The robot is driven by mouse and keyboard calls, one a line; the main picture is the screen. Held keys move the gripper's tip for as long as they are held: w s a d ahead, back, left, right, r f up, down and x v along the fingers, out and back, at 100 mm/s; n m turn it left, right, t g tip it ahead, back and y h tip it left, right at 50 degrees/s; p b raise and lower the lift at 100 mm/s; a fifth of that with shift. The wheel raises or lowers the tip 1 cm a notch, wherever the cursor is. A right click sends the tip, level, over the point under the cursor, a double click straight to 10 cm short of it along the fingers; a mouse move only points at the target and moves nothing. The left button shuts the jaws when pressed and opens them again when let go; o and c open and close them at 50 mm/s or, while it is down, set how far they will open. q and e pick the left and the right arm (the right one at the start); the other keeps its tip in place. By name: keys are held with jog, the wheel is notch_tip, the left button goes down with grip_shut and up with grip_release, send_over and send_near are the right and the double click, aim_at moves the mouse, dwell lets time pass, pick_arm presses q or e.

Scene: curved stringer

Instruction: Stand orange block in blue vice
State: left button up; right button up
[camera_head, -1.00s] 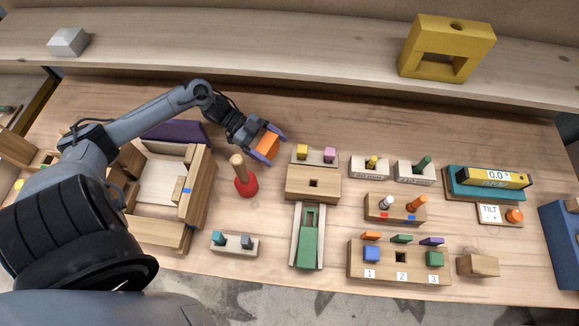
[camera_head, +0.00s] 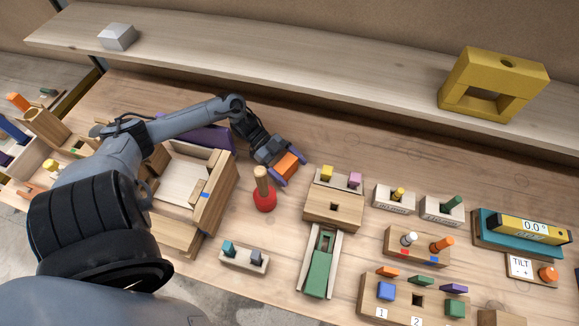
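My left gripper (camera_head: 287,166) is shut on an orange block (camera_head: 289,162), which it holds tilted between its fingers, above the table and behind the red-based peg. A wooden frame (camera_head: 222,198) with a blue mark (camera_head: 206,196) on its right side lies to the left; it looks like the blue vice. It has a small wooden piece by its right wall and a pale, empty floor. My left arm passes over its left part and hides some of it. My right gripper is not in view.
A red base with a wooden peg (camera_head: 264,196) stands between the frame and a wooden slide with a green piece (camera_head: 319,274). Several peg blocks and a teal level stand (camera_head: 498,237) are to the right. A yellow square frame (camera_head: 493,85) stands on the back shelf.

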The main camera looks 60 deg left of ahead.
pick_arm(q)
jog(key=shift+o, duration=0.5)
jog(key=shift+r, duration=0.2)
jog(key=shift+v, duration=3.7)
